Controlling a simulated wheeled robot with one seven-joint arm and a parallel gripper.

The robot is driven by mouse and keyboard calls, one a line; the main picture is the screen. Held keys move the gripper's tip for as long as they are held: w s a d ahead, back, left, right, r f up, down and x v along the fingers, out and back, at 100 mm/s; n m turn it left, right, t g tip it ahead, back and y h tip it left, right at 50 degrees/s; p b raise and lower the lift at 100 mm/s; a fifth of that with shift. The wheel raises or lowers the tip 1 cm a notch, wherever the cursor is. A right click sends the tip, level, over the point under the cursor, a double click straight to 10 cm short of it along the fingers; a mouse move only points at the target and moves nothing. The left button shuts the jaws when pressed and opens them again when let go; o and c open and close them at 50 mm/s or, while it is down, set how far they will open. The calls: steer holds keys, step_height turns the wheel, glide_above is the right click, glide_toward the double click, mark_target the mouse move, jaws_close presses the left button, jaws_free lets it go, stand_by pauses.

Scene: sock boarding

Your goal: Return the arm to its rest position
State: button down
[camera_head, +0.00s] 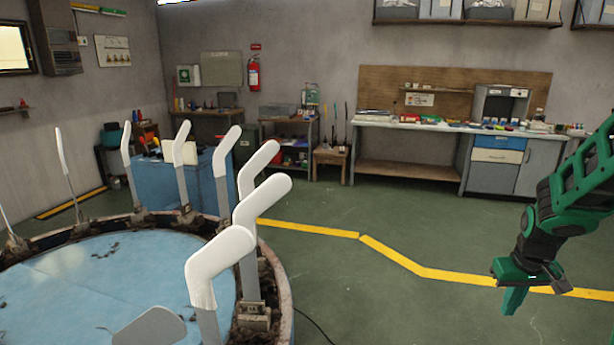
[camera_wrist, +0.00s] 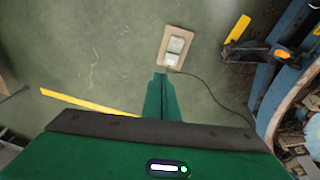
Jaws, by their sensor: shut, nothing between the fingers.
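My green arm with its black joints reaches in from the right edge of the head view. My gripper (camera_head: 513,300) hangs at its end, pointing down over the open floor, well to the right of the round sock boarding machine. In the wrist view my gripper (camera_wrist: 161,76) shows its green fingers together, with nothing between them. The round machine (camera_head: 276,262) has a blue top and several upright foot forms around its rim. Several forms wear white socks, such as the nearest one (camera_head: 215,262). A bare grey form (camera_head: 150,328) shows at the bottom.
A workbench (camera_head: 405,128) stands along the back wall, and a blue cabinet (camera_head: 158,186) stands behind the machine. A yellow line (camera_head: 395,258) crosses the green floor. In the wrist view a floor box (camera_wrist: 175,48) has a dark cable (camera_wrist: 222,97) running right.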

steer(key=s+a+r+m+g, duration=0.1)
steer(key=s+a+r, duration=0.3)
steer(key=s, duration=0.8)
steer(key=s+a+r+m+y, duration=0.1)
steer(key=s+a+r+m, duration=0.2)
steer(key=s, duration=0.9)
step_height(320, 180, up, 3)
steer(key=shift+s+a+f+m+g+y, duration=0.1)
steer(key=shift+s+a+m+g+y, duration=0.25)
steer(key=shift+a, duration=0.3)
steer(key=shift+w, duration=0.15)
steer(key=shift+w+f, duration=0.2)
steer(key=shift+w, duration=0.4)
stand_by(2.5)
